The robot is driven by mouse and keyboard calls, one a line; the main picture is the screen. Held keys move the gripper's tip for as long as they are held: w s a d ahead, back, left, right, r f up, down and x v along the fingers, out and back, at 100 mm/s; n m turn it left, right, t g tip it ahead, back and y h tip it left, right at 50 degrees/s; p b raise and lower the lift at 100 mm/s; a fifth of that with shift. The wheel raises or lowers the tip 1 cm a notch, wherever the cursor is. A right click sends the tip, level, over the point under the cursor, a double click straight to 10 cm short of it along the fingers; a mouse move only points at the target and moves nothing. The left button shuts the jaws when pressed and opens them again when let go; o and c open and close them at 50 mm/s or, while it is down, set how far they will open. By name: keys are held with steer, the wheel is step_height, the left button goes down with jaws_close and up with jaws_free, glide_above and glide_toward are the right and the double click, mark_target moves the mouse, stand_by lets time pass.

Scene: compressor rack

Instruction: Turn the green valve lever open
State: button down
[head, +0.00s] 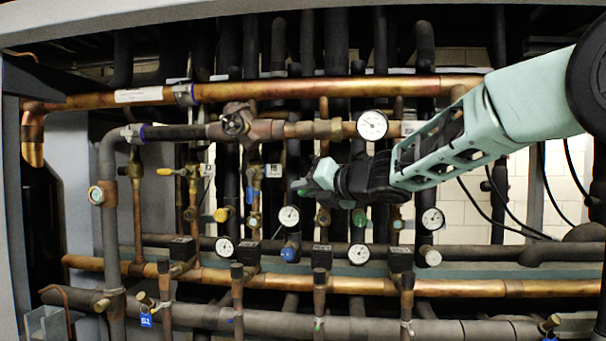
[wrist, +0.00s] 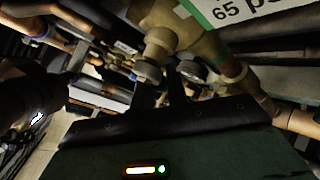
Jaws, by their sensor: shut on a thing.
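My gripper (head: 320,176) reaches in from the right to the middle of the pipe rack. Its jaws are shut on the green valve lever (head: 299,185), of which only a small dark green end shows at the left of the fingertips. The jaws hide the rest of the lever, so its exact angle cannot be told. In the wrist view my dark gripper (wrist: 168,92) points at a brass valve body and pipe (wrist: 178,38); the lever is not clear there.
Copper pipes (head: 300,90) run across above the gripper. Gauges surround it, one above (head: 372,125) and one at lower left (head: 289,216). Yellow levers (head: 166,171) stand to the left, a green knob (head: 359,218) below right.

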steer(key=shift+d+f+g+p, duration=0.2)
steer(key=shift+g+p, duration=0.1)
steer(key=shift+p, duration=0.2)
steer(key=c, duration=1.4)
jaws_free()
steer(key=shift+s+d, duration=0.1)
steer(key=shift+s, duration=0.05)
steer(key=b+v, duration=0.2)
steer(key=v, duration=0.2)
steer(key=f+b+v, duration=0.1)
steer(key=b+v, duration=0.1)
steer(key=v, duration=0.3)
steer(key=f+b+v, duration=0.1)
steer(key=b+v, duration=0.2)
steer(key=v, duration=0.2)
steer(key=shift+s+d, duration=0.2)
steer(key=shift+s, duration=0.25)
